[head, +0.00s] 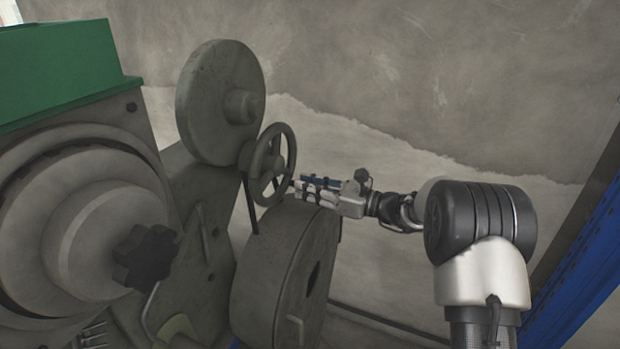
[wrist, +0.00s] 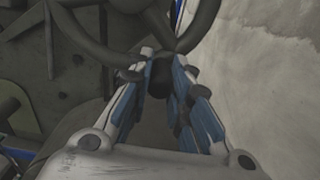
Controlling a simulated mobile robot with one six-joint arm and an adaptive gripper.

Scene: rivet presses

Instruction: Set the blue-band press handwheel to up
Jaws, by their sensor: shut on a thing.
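The press handwheel (head: 273,165) is a grey spoked wheel on the side of the press, below a large round disc. My gripper (head: 297,186) reaches in from the right and is shut at the wheel's lower right rim. In the wrist view the wheel's rim and spokes (wrist: 205,25) curve across the top. The fingertips of my gripper (wrist: 160,72) close around a dark part of the wheel there. The fingers hide part of that grip. I cannot make out a blue band on the press.
The large round disc (head: 222,100) stands above the wheel, and a thick drum (head: 285,270) sits just below my gripper. A green-topped machine (head: 65,75) with a black star knob (head: 146,257) fills the left. A blue beam (head: 585,260) is at right. The concrete wall (head: 450,70) lies behind.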

